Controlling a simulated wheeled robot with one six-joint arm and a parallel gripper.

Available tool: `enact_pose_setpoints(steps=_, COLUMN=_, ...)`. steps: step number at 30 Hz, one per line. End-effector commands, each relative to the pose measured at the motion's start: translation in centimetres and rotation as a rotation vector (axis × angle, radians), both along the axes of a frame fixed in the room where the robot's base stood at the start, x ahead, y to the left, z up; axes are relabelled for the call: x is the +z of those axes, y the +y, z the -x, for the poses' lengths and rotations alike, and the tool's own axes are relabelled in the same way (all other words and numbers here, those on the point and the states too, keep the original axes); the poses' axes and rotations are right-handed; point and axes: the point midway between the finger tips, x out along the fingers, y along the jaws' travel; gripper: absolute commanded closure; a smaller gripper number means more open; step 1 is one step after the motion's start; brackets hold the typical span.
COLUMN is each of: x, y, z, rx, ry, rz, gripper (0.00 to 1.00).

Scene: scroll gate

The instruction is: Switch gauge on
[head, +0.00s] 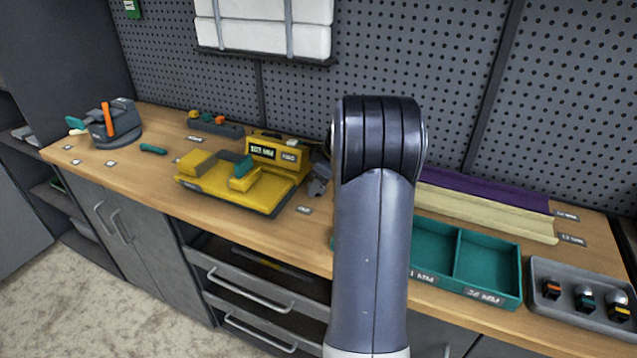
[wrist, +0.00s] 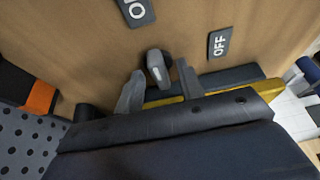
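The yellow gauge (head: 276,152) stands on the bench in the head view, with a lit display reading in MM. A small grey switch lever (wrist: 158,67) shows in the wrist view, between a cut-off label beginning with O (wrist: 137,12) and an OFF label (wrist: 219,43). My gripper (wrist: 160,88) is open. Its two grey fingers stand on either side of the lever's near end, with visible gaps. In the head view my gripper (head: 319,180) is low over the bench, right of the gauge, partly hidden behind my arm. The lever is hidden there.
The gauge's yellow base (head: 228,192) carries yellow blocks. Teal trays (head: 487,262) and a grey tray with small knobs (head: 580,311) are on the right. A clamp-like tool (head: 114,122) stands at the far left. Purple and cream channels (head: 485,205) lie near the pegboard.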

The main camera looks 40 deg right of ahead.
Motion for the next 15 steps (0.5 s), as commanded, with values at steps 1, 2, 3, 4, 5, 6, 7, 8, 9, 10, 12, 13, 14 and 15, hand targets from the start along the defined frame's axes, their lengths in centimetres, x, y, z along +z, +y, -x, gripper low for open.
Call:
enact_pose_setpoints(steps=1, x=0.0, y=0.0, z=0.0, rx=0.0, ry=0.0, rz=0.0, gripper=0.64)
enact_pose_setpoints(steps=2, x=0.0, y=0.0, z=0.0, rx=0.0, ry=0.0, rz=0.0, gripper=0.64)
enact_pose_setpoints(steps=3, x=0.0, y=0.0, z=0.0, rx=0.0, ry=0.0, rz=0.0, gripper=0.64)
enact_pose_setpoints(steps=4, x=0.0, y=0.0, z=0.0, rx=0.0, ry=0.0, rz=0.0, gripper=0.64)
enact_pose_setpoints(steps=5, x=0.1, y=0.0, z=0.0, rx=0.0, ry=0.0, rz=0.001, gripper=0.64)
enact_pose_setpoints(steps=6, x=0.2, y=-0.1, z=0.0, rx=0.0, ry=-0.001, rz=0.0, gripper=0.64)
enact_pose_setpoints(steps=7, x=0.4, y=-0.1, z=0.1, rx=-0.001, ry=-0.002, rz=0.001, gripper=0.64)
enact_pose_setpoints(steps=8, x=0.6, y=-0.1, z=0.2, rx=-0.001, ry=-0.002, rz=0.001, gripper=0.64)
enact_pose_setpoints(steps=9, x=1.1, y=-0.2, z=0.3, rx=-0.001, ry=-0.003, rz=0.001, gripper=0.64)
enact_pose_setpoints(steps=10, x=1.5, y=-0.4, z=0.4, rx=-0.002, ry=-0.004, rz=0.002, gripper=0.64)
enact_pose_setpoints(steps=12, x=2.7, y=-0.6, z=0.9, rx=-0.002, ry=-0.004, rz=0.003, gripper=0.64)
enact_pose_setpoints(steps=13, x=3.2, y=-0.8, z=1.1, rx=-0.002, ry=-0.005, rz=0.003, gripper=0.64)
enact_pose_setpoints(steps=14, x=3.8, y=-0.9, z=1.3, rx=-0.002, ry=-0.005, rz=0.002, gripper=0.64)
enact_pose_setpoints(steps=15, x=4.6, y=-1.1, z=1.5, rx=-0.002, ry=-0.005, rz=0.002, gripper=0.64)
